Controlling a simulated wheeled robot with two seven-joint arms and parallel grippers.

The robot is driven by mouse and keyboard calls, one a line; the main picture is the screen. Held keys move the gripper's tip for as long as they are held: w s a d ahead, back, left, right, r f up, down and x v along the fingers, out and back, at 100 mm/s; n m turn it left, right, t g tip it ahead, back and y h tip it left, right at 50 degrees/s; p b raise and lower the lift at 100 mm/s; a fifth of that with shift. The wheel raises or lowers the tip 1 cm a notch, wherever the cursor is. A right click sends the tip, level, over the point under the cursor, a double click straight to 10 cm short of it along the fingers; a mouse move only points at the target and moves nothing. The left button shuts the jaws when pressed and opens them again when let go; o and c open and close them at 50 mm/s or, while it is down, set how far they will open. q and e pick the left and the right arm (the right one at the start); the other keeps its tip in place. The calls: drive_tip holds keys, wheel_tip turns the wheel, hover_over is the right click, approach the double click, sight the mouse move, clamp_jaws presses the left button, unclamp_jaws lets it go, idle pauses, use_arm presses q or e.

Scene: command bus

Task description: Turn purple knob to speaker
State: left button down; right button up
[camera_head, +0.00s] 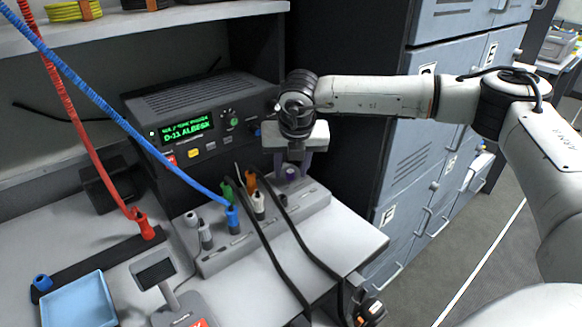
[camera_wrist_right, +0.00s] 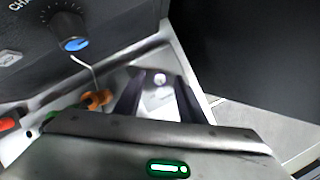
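The purple knob (camera_head: 291,174) sits at the far right end of a grey panel strip (camera_head: 318,203). My right gripper (camera_head: 292,167) points down over it, with its two fingers apart. In the right wrist view a small pale knob top (camera_wrist_right: 159,80) shows between the open fingertips (camera_wrist_right: 158,85); I cannot tell whether either finger touches it. The speaker marking and the knob's pointer cannot be made out. My left gripper is not in view.
A black radio unit (camera_head: 208,113) with a green display stands behind the strip. Blue, white, green and orange plugs (camera_head: 251,182) with cables crowd the strip left of the knob. Grey cabinets (camera_head: 448,90) stand at the right. Clear desk surface (camera_head: 345,240) lies in front of the strip's right end.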

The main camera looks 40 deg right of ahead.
clamp_jaws()
drive_tip(key=shift+d+n+y+b, duration=0.1)
drive_tip(key=shift+n+y+b, duration=0.2)
drive_tip(key=shift+n+b, duration=0.45)
drive_tip(key=shift+d+f+n+y, duration=0.1)
drive_tip(key=shift+n+y, duration=0.2)
drive_tip(key=shift+n, duration=0.55)
drive_tip(key=shift+d+n+y, duration=0.1)
drive_tip(key=shift+n+y, duration=0.4)
drive_tip(key=shift+n, duration=0.7)
drive_tip(key=n+y, duration=0.1)
drive_tip(key=n, duration=0.1)
drive_tip(key=shift+d+n, duration=0.1)
drive_tip(key=shift+n, duration=0.5)
